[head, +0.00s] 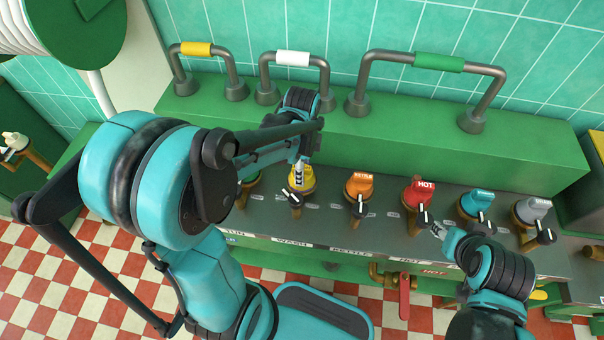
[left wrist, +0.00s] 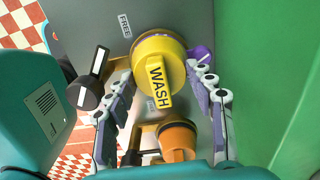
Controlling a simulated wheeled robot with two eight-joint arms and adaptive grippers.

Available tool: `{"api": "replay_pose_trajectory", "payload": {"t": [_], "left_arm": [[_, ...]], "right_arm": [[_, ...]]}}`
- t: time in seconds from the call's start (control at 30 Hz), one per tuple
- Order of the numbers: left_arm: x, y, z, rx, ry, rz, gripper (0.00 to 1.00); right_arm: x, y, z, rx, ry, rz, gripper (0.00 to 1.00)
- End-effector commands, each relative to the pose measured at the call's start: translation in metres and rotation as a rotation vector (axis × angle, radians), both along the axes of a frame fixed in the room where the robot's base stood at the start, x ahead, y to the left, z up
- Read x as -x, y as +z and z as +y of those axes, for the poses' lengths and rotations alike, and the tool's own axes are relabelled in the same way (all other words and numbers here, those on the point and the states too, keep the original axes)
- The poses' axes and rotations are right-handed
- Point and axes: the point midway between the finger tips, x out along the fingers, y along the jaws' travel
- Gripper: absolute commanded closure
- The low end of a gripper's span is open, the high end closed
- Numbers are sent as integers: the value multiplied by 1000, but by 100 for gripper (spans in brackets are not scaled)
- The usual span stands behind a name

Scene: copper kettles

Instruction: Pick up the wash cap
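The yellow wash cap (left wrist: 157,72), with WASH in black letters on its raised grip, sits on a brass fitting on the dark counter. In the head view the wash cap (head: 302,179) is partly hidden by my left gripper (head: 299,172), which reaches down over it. In the left wrist view my left gripper (left wrist: 166,78) is open, with one finger on each side of the cap; I cannot tell whether they touch it. My right gripper (head: 442,234) is low at the right, close to the red HOT cap's tap; its finger opening is unclear.
An orange KETTLE cap (head: 359,186), red HOT cap (head: 419,190), teal cap (head: 477,204) and grey cap (head: 532,209) stand in a row to the right. Black levers project in front. Grey rail handles (head: 366,80) rise from the green ledge (head: 420,128) behind.

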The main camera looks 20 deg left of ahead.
Motion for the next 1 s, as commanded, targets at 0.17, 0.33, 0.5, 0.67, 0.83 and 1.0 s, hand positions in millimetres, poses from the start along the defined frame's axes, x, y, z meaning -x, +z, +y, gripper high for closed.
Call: {"api": "replay_pose_trajectory", "payload": {"t": [0.17, 0.33, 0.5, 0.67, 0.83, 1.0], "left_arm": [[0, 0, 0, 0, 0, -1, 72], [0, 0, 0, 0, 0, -1, 72], [0, 11, 0, 0, 0, 0, 72], [0, 37, 0, 0, 0, 0, 72], [3, 60, -28, 0, -7, 0, 72], [5, 79, -61, 0, -6, 0, 72]], "right_arm": [[0, 0, 0, 0, 0, 0, 60], [0, 0, 0, 0, 0, 0, 60], [0, 6, 0, 0, 0, 0, 60], [0, 20, 0, 0, 0, 0, 60], [0, 32, 0, 0, 0, 0, 60], [0, 43, 0, 0, 0, 0, 60]]}}
